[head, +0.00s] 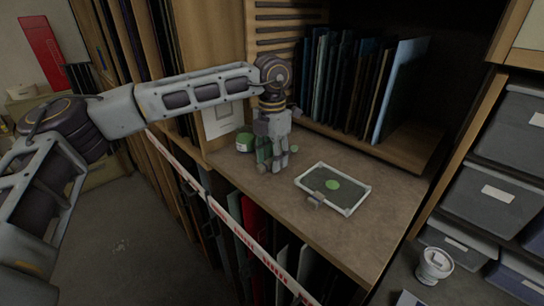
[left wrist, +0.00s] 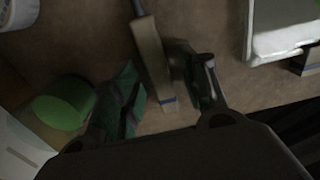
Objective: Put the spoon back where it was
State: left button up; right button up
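A stick-like handle, probably the spoon's (left wrist: 152,60), shows in the left wrist view. It is pale beige with a blue band near its lower end, and a dark shaft runs out of the picture at the top. Its bowl is not in that view. My left gripper (left wrist: 162,80) has its fingers apart, one on each side of this handle; I cannot see firm contact. In the head view my left gripper (head: 272,165) points down, low over the worktop. The spoon is largely hidden there. My right gripper is not in view.
A green jar (head: 245,141) stands close left of the gripper. Upright panes (head: 345,85) stand behind. The worktop's right front is clear.

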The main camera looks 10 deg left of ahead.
pick_arm(q)
jog(key=shift+r, duration=0.1)
notch_tip(320, 180, up, 12)
dwell(1.0)
dwell(0.4)
